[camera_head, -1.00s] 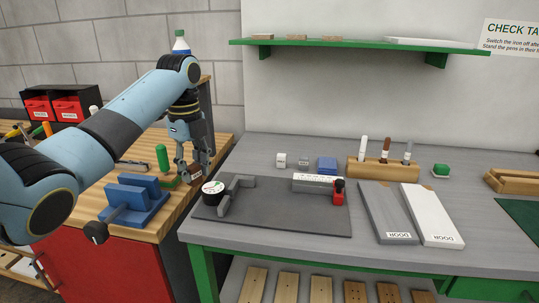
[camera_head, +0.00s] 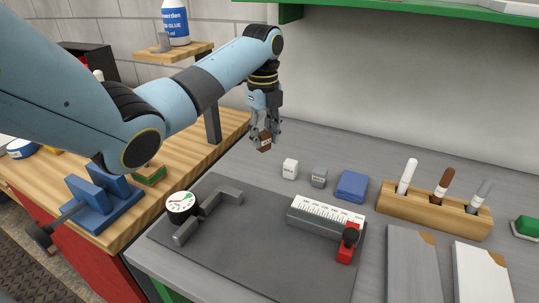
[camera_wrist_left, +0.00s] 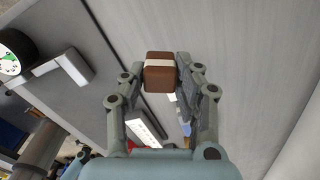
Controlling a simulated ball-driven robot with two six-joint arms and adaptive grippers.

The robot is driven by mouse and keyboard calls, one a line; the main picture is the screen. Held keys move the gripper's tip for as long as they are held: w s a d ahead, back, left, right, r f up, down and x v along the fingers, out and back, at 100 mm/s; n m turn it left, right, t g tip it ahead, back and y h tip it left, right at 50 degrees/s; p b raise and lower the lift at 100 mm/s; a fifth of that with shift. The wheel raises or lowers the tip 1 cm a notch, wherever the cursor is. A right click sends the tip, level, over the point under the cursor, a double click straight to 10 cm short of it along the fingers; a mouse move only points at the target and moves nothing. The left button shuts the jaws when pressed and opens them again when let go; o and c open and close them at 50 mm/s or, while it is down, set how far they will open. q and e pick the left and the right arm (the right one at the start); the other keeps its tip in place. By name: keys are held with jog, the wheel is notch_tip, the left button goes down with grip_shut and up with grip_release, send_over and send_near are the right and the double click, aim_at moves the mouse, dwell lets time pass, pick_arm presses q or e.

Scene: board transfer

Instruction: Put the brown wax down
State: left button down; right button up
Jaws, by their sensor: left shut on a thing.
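The brown wax (camera_head: 265,144) is a small dark brown block with a pale band, clear in the left wrist view (camera_wrist_left: 160,78). My left gripper (camera_head: 265,136) is shut on it, with a finger on each side, as the left wrist view (camera_wrist_left: 160,70) shows. It holds the wax over the back left part of the grey bench; I cannot tell whether the wax touches the top. A white block (camera_head: 290,169) and a grey block (camera_head: 319,178) stand to its right. My right gripper is not in view.
A blue block (camera_head: 352,186) and a wooden pen holder (camera_head: 430,208) stand further right. A dark mat (camera_head: 255,262) with a dial gauge (camera_head: 181,204) and a ruler block (camera_head: 325,213) lies in front. A blue vise (camera_head: 105,205) is on the wooden bench at left.

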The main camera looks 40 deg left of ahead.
aim_at(263, 133)
pick_arm(q)
notch_tip(263, 133, down, 2)
jog(key=shift+s+f, duration=0.1)
notch_tip(263, 133, down, 4)
jog(key=shift+r, duration=0.15)
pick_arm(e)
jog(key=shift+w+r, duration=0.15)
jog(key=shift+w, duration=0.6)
pick_arm(q)
jog(key=c, duration=1)
grip_release()
jog(key=shift+o, duration=0.2)
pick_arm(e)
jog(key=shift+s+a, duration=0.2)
pick_arm(q)
notch_tip(263, 133, up, 12)
jog(key=shift+r+b, duration=0.1)
jog(key=shift+b, duration=0.25)
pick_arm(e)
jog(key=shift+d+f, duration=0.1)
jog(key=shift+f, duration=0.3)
